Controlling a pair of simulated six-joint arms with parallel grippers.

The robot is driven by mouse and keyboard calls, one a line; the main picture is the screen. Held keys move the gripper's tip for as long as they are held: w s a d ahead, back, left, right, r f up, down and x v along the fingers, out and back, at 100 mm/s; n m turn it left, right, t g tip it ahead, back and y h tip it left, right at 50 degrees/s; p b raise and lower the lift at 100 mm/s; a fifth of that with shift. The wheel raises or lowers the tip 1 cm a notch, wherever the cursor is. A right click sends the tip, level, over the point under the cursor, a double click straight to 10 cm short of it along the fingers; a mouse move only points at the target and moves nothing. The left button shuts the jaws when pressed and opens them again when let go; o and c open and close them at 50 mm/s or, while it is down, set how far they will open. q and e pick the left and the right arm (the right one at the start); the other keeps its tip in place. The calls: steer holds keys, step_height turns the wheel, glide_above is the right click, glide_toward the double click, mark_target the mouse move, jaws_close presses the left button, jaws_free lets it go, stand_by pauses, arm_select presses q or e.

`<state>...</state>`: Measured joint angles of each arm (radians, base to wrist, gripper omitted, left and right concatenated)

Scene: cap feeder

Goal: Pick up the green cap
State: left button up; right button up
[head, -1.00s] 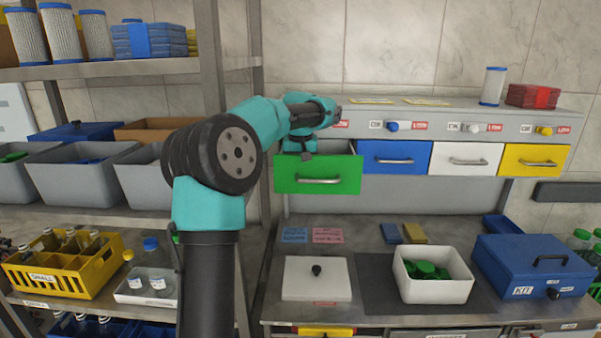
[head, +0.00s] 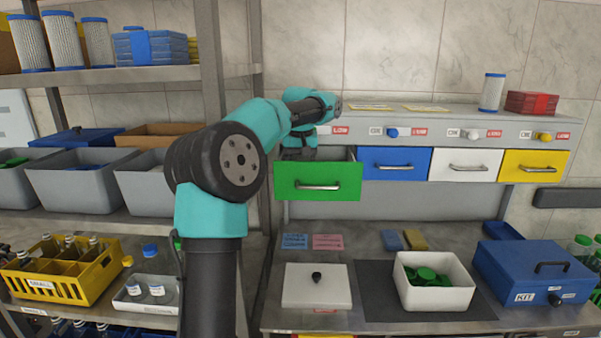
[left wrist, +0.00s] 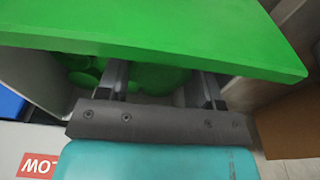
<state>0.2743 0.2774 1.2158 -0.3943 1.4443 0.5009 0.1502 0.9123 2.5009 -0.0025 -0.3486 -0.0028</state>
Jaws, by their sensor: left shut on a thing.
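The green drawer (head: 335,188) stands pulled out at the left end of the drawer row. My left gripper (head: 299,154) reaches down into it from above, and its fingertips are hidden behind the drawer front in the head view. In the left wrist view my left gripper's two fingers stand apart on either side of a green cap (left wrist: 160,77), and the gripper is shut on it. More green caps (left wrist: 85,70) lie in the drawer beside the fingers. The drawer front crosses the top of that view and hides part of the caps. My right gripper is not in view.
The blue drawer (head: 393,163), white drawer (head: 465,165) and yellow drawer (head: 532,166) sit to the right. A white bin (head: 433,295) holding green caps stands on the bench, with a blue kit box (head: 530,270) and a white lid (head: 317,288) beside it.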

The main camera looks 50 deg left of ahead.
arm_select(q)
step_height(320, 180, up, 7)
steer(key=shift+f, duration=0.1)
stand_by(0.8)
